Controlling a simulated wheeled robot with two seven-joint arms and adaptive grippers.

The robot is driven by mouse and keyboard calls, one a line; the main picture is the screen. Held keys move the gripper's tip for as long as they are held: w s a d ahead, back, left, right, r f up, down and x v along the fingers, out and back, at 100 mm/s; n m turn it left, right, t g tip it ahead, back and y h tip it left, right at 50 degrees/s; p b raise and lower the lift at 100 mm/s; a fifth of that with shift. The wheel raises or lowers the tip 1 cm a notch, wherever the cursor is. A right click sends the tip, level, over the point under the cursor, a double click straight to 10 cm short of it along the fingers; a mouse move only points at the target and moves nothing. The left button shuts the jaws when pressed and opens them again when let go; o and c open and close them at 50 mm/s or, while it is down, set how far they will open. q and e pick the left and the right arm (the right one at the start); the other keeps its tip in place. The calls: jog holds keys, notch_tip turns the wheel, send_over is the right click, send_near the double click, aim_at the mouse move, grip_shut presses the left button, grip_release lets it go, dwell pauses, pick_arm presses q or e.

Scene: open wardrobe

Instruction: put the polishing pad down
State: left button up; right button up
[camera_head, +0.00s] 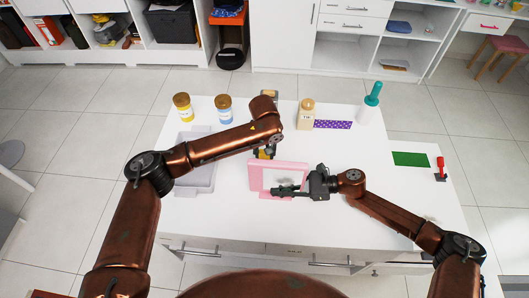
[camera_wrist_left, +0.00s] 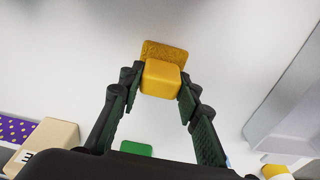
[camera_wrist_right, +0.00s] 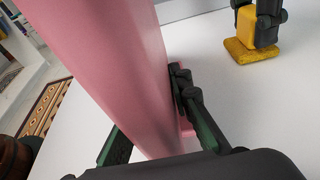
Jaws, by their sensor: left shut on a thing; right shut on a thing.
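The polishing pad is a yellow block with a flat, rougher yellow base, seen in the left wrist view (camera_wrist_left: 162,80) and the right wrist view (camera_wrist_right: 252,50). My left gripper (camera_wrist_left: 160,88) is shut on its block, with the flat base beyond the fingertips. The pad is upright at the white table top; I cannot tell whether its base touches. In the head view my left arm hides most of it. My right gripper (camera_wrist_right: 150,112) is shut on the pink-framed panel (camera_head: 260,166), which stands upright in front of the pad, its edge between the fingers.
A grey tray (camera_head: 208,178) lies left on the white table (camera_head: 350,150). A green mat (camera_head: 410,159) lies right.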

pick_arm(q)
jog(key=shift+f, duration=0.15)
jog(key=o, duration=1.1)
